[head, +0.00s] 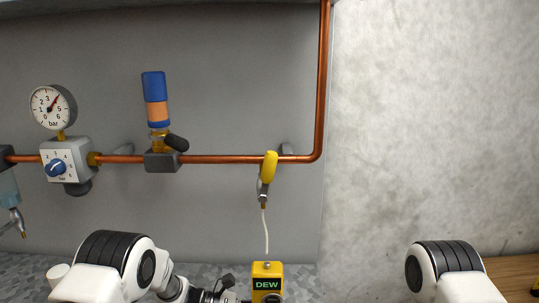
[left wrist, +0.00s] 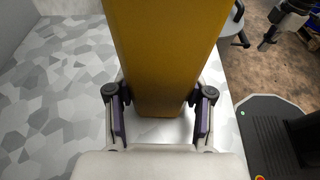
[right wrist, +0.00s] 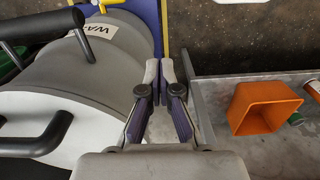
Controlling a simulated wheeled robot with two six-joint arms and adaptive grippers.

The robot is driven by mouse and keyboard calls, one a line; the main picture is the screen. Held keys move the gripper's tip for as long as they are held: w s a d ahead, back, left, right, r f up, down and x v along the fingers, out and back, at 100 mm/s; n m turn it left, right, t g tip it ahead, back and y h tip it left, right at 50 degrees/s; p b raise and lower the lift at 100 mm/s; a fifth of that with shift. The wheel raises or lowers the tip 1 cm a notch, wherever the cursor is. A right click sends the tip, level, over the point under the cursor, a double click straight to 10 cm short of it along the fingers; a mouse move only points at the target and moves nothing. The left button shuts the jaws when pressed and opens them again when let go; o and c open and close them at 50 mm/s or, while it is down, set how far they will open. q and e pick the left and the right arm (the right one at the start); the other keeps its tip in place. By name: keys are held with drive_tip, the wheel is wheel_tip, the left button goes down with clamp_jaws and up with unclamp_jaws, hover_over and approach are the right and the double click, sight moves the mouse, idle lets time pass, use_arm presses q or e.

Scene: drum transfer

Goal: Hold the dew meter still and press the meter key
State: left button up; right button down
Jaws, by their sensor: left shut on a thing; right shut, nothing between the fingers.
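The dew meter (head: 267,270) is a yellow box with a dark display reading DEW in green. It stands at the bottom edge of the head view, and its lower part is cut off. A rounded dark part shows just below the display; I cannot tell if it is the meter key. In the left wrist view the yellow meter (left wrist: 162,45) fills the space between the fingers. My left gripper (left wrist: 159,108) is shut on its sides. My right gripper (right wrist: 163,75) is shut and empty, away from the meter, beside a grey drum.
A white hose (head: 265,232) runs from the meter up to a yellow-handled valve (head: 268,168) on the copper pipe (head: 220,159). A pressure gauge (head: 53,106) is at left. The grey drum (right wrist: 85,75) and an orange bin (right wrist: 265,107) lie near my right gripper.

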idle(0.5)
drive_tip(key=w+a+r+n+t+y, duration=0.35)
drive_tip(key=w+a+n+y, duration=0.2)
drive_tip(key=w+n, duration=0.35)
drive_tip(key=w+a+r+n+t+y, duration=0.2)
drive_tip(key=w+a+r+n+y, duration=0.2)
drive_tip(key=w+a+n, duration=0.5)
drive_tip(key=w+d+r+n+y, duration=0.1)
drive_tip(key=w+r+n+y, duration=0.1)
drive_tip(key=r+n+y, duration=0.2)
drive_tip(key=w+r+n+g+y, duration=0.1)
drive_tip(key=r+n+y, duration=0.3)
drive_tip(key=r+n, duration=0.7)
wheel_tip(320, 180, up, 3)
drive_tip(key=shift+w+d+f+n, duration=0.1)
drive_tip(key=shift+w+d+n, duration=0.25)
drive_tip(key=shift+w, duration=0.45)
